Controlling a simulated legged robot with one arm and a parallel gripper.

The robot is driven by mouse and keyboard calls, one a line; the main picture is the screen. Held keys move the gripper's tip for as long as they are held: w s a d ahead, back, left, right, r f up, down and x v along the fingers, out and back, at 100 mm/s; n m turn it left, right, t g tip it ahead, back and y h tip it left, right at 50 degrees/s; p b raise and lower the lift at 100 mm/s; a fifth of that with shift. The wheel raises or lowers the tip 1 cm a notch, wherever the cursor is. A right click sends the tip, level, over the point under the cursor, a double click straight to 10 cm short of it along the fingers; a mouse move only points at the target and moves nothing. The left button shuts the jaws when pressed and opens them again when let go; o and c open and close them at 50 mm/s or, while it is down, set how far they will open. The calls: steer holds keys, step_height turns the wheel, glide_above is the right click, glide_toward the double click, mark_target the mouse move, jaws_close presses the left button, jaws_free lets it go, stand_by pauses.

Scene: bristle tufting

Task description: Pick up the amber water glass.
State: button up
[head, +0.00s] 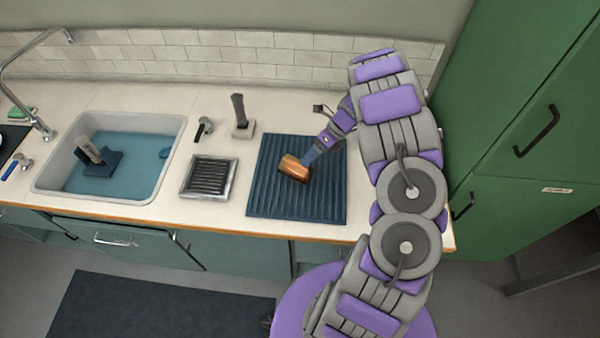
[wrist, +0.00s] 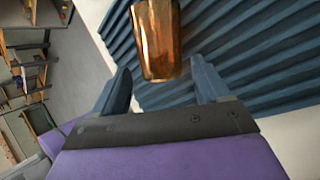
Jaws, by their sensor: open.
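The amber water glass (head: 293,168) lies over the dark blue ribbed mat (head: 265,200) on the counter, looking tilted or on its side. In the wrist view the glass (wrist: 157,40) is at the top middle, just beyond and between my fingertips. My gripper (head: 308,162) reaches the glass from the upper right in the head view. In the wrist view my gripper (wrist: 160,80) has its two blue fingers spread apart, with nothing between them but the near end of the glass. I cannot tell whether a finger touches it.
A sink (head: 125,185) with blue water is at the left. A framed black rack (head: 209,178) and a dark upright handle in a holder (head: 240,117) stand left of the mat. Green cabinets (head: 530,120) rise at the right. Bare counter (head: 365,215) shows right of the mat.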

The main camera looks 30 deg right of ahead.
mark_target(297, 169)
steer(key=shift+b+x, duration=0.9)
steer(key=shift+x, duration=1.85)
steer(key=shift+d, duration=0.1)
steer(key=shift+c, duration=0.2)
steer(key=c, duration=1.1)
steer(key=shift+o, duration=0.2)
